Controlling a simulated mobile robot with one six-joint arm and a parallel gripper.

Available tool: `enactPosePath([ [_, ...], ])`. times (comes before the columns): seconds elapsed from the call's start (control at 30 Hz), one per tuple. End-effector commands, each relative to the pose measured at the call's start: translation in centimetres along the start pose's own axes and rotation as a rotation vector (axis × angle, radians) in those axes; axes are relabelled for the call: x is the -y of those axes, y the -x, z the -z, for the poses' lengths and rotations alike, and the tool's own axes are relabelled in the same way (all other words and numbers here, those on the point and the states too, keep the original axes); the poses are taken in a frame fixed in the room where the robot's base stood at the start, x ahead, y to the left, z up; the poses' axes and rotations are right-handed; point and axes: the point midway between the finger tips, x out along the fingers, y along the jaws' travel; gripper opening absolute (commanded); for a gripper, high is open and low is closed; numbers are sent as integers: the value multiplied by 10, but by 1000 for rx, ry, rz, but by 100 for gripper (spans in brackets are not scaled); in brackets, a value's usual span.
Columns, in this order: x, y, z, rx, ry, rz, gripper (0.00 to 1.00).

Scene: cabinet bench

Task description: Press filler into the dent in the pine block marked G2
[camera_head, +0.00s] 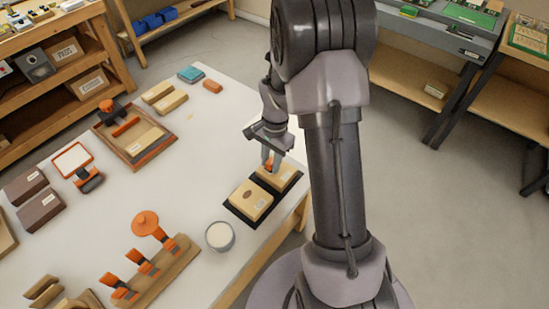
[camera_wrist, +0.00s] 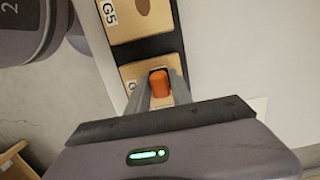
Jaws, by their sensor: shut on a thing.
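My gripper (camera_head: 270,163) is shut on an orange-handled tool (camera_wrist: 160,84) and points down over the rear pine block (camera_head: 278,175). In the wrist view that block (camera_wrist: 131,72) is partly covered by my fingers; its label starts with G and the rest is hidden. The tool's lower end and any dent beneath it are hidden, so I cannot tell whether it touches the block. The other pine block (camera_head: 249,201), labelled G5 in the wrist view (camera_wrist: 125,22), shows a dark oval spot. A round tub (camera_head: 220,237) with whitish contents stands in front of the blocks.
Both blocks sit on black mats near the table's right edge. A wooden rack (camera_head: 172,268) with orange-handled tools is at the front. A wooden tray (camera_head: 110,143), an orange-framed panel (camera_head: 73,160) and dark blocks (camera_head: 40,211) lie left. The table's middle is mostly clear.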

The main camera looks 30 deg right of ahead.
Motion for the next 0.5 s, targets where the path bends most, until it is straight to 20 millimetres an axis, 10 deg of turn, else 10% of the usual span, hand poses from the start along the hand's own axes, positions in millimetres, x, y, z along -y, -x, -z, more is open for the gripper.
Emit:
enactPosePath([
  [0.5, 0, 20, -5, -1, 0, 1, 0],
])
